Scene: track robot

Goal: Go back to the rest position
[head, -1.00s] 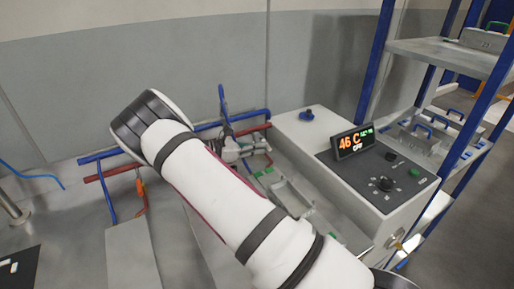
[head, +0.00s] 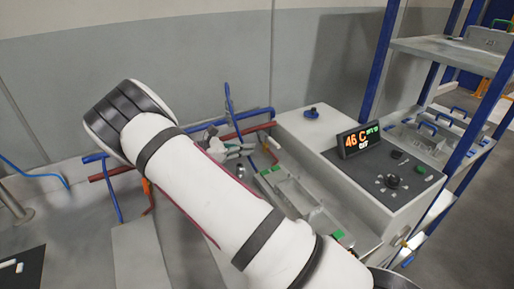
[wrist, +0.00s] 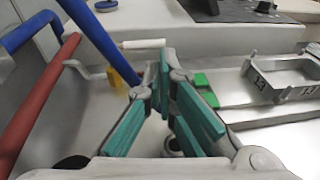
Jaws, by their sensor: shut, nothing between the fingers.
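My gripper (wrist: 171,82) shows in the wrist view with teal finger pads. It is shut and nothing is held in it. It hangs above the pale bench, with blue and red pipes to its left and a metal tray to its right. In the head view my white arm reaches up and left across the middle of the picture. Part of my gripper (head: 228,148) shows just beyond the arm, near the pipes; the arm hides the rest of that area.
Blue pipe (wrist: 97,40) and red pipe (wrist: 42,100) run close by on the left. The metal tray (head: 292,190) with green blocks lies beside the control box (head: 345,190), whose display (head: 359,140) reads 46 C. A blue-post shelf (head: 445,48) stands at right.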

